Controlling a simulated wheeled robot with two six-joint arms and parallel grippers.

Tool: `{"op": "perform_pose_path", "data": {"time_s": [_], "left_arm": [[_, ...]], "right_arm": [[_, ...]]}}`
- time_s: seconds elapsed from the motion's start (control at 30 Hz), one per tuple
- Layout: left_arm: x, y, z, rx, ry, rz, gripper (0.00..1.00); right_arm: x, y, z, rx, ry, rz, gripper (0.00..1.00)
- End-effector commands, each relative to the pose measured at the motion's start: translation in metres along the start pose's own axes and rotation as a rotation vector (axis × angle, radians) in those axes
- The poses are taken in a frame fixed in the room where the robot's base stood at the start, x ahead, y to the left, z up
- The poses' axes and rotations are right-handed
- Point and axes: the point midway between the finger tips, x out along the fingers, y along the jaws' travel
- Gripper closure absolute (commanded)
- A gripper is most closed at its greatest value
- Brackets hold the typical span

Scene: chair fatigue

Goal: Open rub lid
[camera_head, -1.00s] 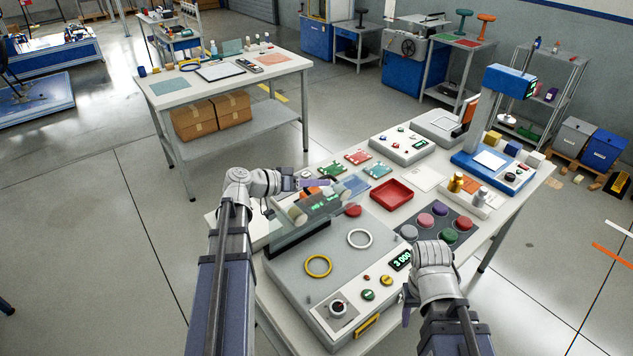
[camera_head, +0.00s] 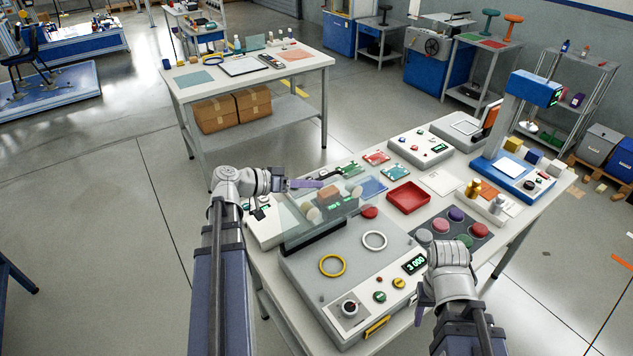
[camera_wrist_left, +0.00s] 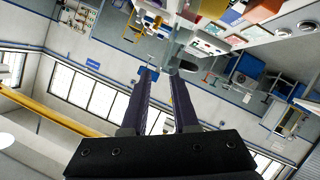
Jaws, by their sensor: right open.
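The rub tester is a grey box (camera_head: 305,285) on the near end of the workbench. Its clear lid (camera_head: 299,212) stands tilted up at the back of the box, with a dark strip along its lower edge. My left gripper (camera_head: 312,183) is at the upper edge of the lid, its purple fingers pointing right. In the left wrist view its two fingers (camera_wrist_left: 160,75) are apart with a gap between them. I cannot tell whether it touches the lid. My right gripper (camera_head: 424,305) is open and empty beside the front right of the box, pointing down.
A yellow ring (camera_head: 332,265) and a white ring (camera_head: 374,240) lie on the box top. A red tray (camera_head: 408,195), colored pucks (camera_head: 456,215) and a blue press (camera_head: 515,125) stand beyond. A second table (camera_head: 205,95) stands behind, with clear floor to the left.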

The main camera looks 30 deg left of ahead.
Motion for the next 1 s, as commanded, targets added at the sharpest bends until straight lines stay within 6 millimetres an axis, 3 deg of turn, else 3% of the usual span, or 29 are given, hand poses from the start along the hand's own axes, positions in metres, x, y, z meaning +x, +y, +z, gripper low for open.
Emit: {"op": "perform_pose_path", "data": {"time_s": [0.3,1.0], "left_arm": [[-0.003,0.000,0.000,0.000,0.000,0.000,0.73],[-0.049,-0.003,-0.001,0.000,0.001,-0.001,0.73]], "right_arm": [[-0.001,0.000,0.000,0.000,0.000,0.000,0.50],[-0.015,0.001,0.001,0.000,0.000,0.000,0.50]]}}
